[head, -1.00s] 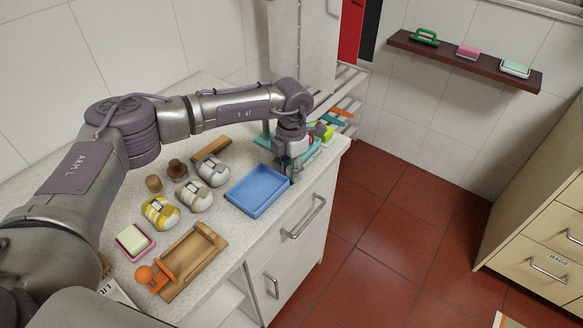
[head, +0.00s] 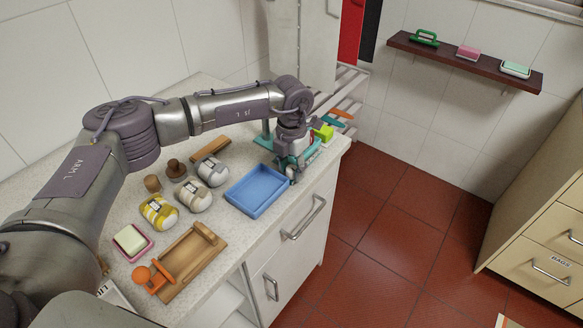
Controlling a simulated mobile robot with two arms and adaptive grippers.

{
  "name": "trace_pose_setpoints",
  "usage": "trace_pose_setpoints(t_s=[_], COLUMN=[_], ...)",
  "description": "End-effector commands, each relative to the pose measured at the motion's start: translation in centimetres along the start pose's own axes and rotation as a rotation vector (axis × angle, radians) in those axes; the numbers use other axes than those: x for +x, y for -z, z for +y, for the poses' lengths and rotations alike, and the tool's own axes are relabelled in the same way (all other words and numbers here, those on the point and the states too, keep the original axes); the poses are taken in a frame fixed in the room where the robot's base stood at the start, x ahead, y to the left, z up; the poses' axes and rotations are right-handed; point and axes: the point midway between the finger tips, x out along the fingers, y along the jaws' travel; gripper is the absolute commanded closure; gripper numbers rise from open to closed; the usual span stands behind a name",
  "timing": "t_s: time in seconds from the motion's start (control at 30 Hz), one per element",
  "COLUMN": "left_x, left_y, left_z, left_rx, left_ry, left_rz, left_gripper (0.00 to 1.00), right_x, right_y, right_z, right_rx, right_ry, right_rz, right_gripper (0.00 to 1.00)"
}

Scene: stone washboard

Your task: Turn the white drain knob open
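My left arm reaches in from the left across the counter. My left gripper (head: 294,172) points down at the counter's far right corner, over a teal fixture (head: 266,139). The gripper's fingers are small and overlap the teal parts, so I cannot tell whether they are open or shut, or whether they touch anything. I cannot make out the white drain knob; the gripper and wrist cover much of that spot. A bright green block (head: 323,132) shows just right of the wrist. My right gripper is not in view.
A blue tray (head: 237,200) lies just left of the gripper. Several wrapped bundles (head: 159,212), a wooden board (head: 200,262) and a soap in a pink dish (head: 149,246) stand nearer. A slatted rack (head: 348,85) is behind. Red floor lies open to the right.

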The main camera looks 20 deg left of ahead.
Motion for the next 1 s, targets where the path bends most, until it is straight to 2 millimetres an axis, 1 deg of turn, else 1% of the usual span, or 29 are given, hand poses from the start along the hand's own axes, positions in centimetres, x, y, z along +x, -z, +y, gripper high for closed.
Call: trace_pose_setpoints(t_s=[0.13,0.23,0.37,0.6,0.7,0.83,1.0], left_x=[-0.1,-0.9,-3.1,-8.3,-10.0,-11.4,-12.0], left_y=[0.0,0.0,-0.1,-0.1,0.0,0.0,0.0], left_z=[0.0,0.0,0.0,0.0,0.0,0.0,0.0], left_rx=[0.0,0.0,0.001,0.001,0.001,0.0,0.0], left_ry=[0.0,0.001,0.0,-0.001,0.0,0.0,0.0], left_rz=[0.001,-0.001,-0.002,-0.003,-0.001,-0.001,0.0], left_gripper=[0.59,0.59,0.59,0.59,0.59,0.59,0.59], right_x=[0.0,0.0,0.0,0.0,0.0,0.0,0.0], right_y=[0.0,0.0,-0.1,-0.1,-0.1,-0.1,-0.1], right_z=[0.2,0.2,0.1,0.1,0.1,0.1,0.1], right_rx=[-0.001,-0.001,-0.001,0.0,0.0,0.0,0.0], right_ry=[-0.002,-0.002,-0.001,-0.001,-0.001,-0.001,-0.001], right_rz=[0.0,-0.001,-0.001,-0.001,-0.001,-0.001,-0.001], right_gripper=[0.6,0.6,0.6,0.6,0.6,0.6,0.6])
